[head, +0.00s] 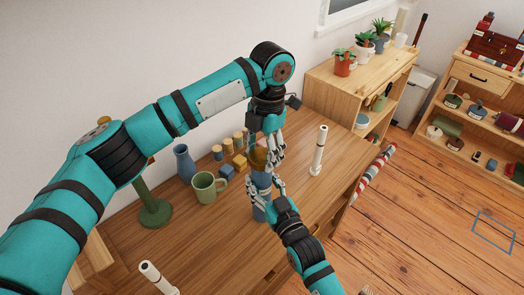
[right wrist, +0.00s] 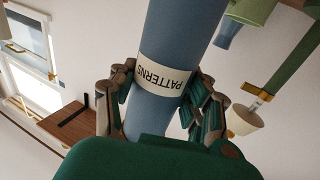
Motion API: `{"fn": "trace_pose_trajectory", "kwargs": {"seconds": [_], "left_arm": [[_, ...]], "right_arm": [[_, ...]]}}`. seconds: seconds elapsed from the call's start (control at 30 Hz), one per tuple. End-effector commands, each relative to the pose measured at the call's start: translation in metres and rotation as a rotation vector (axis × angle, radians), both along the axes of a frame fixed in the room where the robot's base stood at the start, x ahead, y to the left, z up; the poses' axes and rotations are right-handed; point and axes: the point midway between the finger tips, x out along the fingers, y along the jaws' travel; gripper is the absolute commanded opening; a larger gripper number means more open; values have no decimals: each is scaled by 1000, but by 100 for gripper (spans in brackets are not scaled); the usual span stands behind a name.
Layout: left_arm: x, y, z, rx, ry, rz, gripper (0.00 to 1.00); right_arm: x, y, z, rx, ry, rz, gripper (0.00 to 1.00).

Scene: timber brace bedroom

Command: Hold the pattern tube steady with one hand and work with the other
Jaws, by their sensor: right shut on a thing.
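The pattern tube (head: 261,180) is blue and stands upright on the wooden table. A brownish top (head: 259,158) shows at its upper end. In the right wrist view the tube (right wrist: 182,35) carries a white label reading PATTERNS, upside down. My right gripper (head: 264,192) is shut on the tube, its fingers on both sides of it, also in the right wrist view (right wrist: 163,98). My left gripper (head: 268,152) points down at the tube's top end, with its fingers beside the brownish top. Whether they touch or grip it is hidden by overlap.
A green mug (head: 207,188), blue vase (head: 185,163), small yellow and blue blocks (head: 239,162) and a green stand (head: 155,211) are left of the tube. Table (head: 225,240) space in front is clear.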

Motion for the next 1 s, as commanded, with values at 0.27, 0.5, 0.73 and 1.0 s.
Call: {"fn": "trace_pose_trajectory", "kwargs": {"seconds": [0.27, 0.5, 0.73, 1.0], "left_arm": [[0, 0, 0, 0, -1, 3, 78], [0, 0, 5, -1, 0, 3, 78], [0, 0, 33, -3, -2, 3, 78], [0, 0, 45, 0, 0, 4, 78]], "right_arm": [[-1, 0, -1, -1, 2, 1, 0], [0, 0, -1, -1, 2, 1, 0], [0, 0, -1, -1, 2, 0, 0], [0, 0, -1, -1, 2, 0, 0]]}}
